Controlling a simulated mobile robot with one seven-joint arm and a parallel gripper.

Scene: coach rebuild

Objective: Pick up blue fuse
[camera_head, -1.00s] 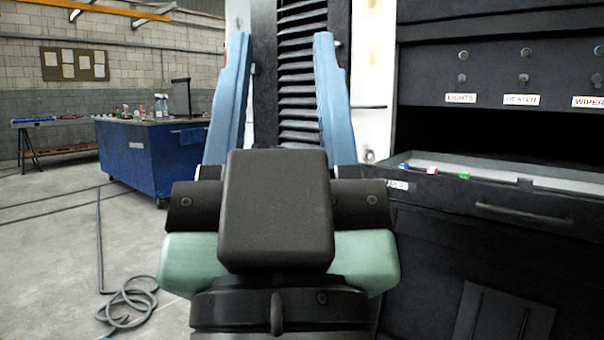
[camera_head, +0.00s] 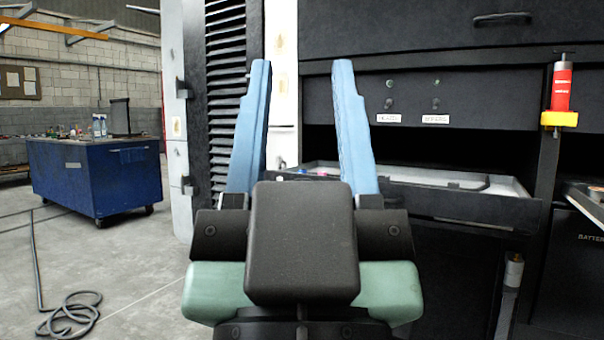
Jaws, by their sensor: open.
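My gripper (camera_head: 302,65) is open and empty, its two blue fingers pointing up in the picture and spread wide apart. A shallow dark tray or drawer (camera_head: 470,208) with a pale inside sticks out from the black cabinet, behind the right finger. At its left end, between the fingers in the picture, lie small coloured pieces. A bluish bit (camera_head: 300,171) and a pinkish-red bit (camera_head: 323,171) show there. They are too small and blurred to tell their shapes, and the right finger hides part of the tray.
A red cylinder (camera_head: 561,88) sits in a yellow holder on a post at right. A blue workbench (camera_head: 95,178) stands at the back left. A coiled cable (camera_head: 72,315) lies on the floor at lower left. The floor between cable and cabinet looks clear.

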